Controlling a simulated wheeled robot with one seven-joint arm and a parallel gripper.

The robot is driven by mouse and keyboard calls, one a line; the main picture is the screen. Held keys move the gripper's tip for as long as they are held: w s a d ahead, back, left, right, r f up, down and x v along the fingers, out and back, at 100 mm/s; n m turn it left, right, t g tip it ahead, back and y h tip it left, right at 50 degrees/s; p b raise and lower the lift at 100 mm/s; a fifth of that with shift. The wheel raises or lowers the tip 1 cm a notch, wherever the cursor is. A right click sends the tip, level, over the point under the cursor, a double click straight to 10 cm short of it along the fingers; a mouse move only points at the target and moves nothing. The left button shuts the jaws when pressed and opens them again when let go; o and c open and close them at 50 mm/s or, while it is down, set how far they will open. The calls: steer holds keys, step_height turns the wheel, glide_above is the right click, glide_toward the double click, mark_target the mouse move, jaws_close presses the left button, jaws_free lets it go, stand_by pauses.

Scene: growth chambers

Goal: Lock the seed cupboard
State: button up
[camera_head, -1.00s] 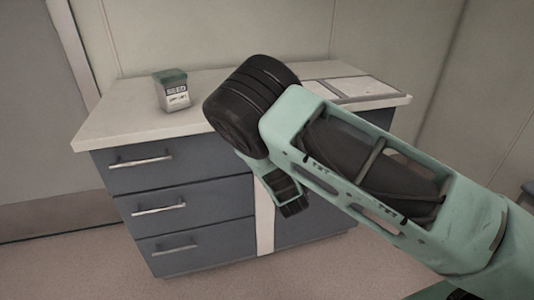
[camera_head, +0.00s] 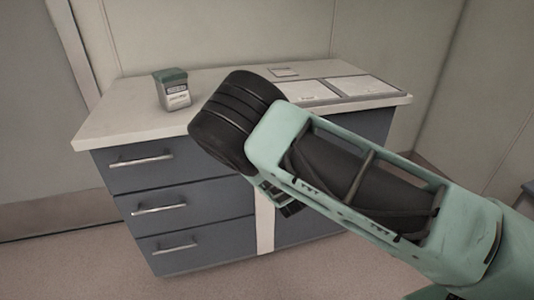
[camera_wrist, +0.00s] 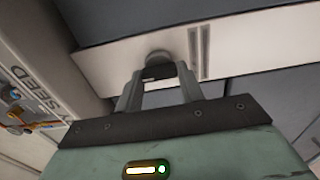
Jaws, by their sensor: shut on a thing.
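The seed cupboard appears to be the grey unit under a pale worktop (camera_head: 130,117). It has grey drawers (camera_head: 185,207) at left, a pale upright strip (camera_head: 265,222) and a grey front (camera_head: 320,222) at right. In the wrist view the pale strip (camera_wrist: 245,40) carries a round grey knob or lock turn (camera_wrist: 157,57) and two dark slots. My gripper (camera_wrist: 157,75) is shut on this knob. In the head view my gripper (camera_head: 285,203) is at the strip, mostly hidden behind my wrist.
A green-lidded jar (camera_head: 174,91) stands on the worktop at left. Flat papers or trays (camera_head: 330,90) lie at right. The floor at front left is clear.

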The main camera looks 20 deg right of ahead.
steer(key=o, duration=1)
steer(key=s, duration=1.7)
steer(key=shift+s+p, duration=0.25)
steer(key=shift+p, duration=0.05)
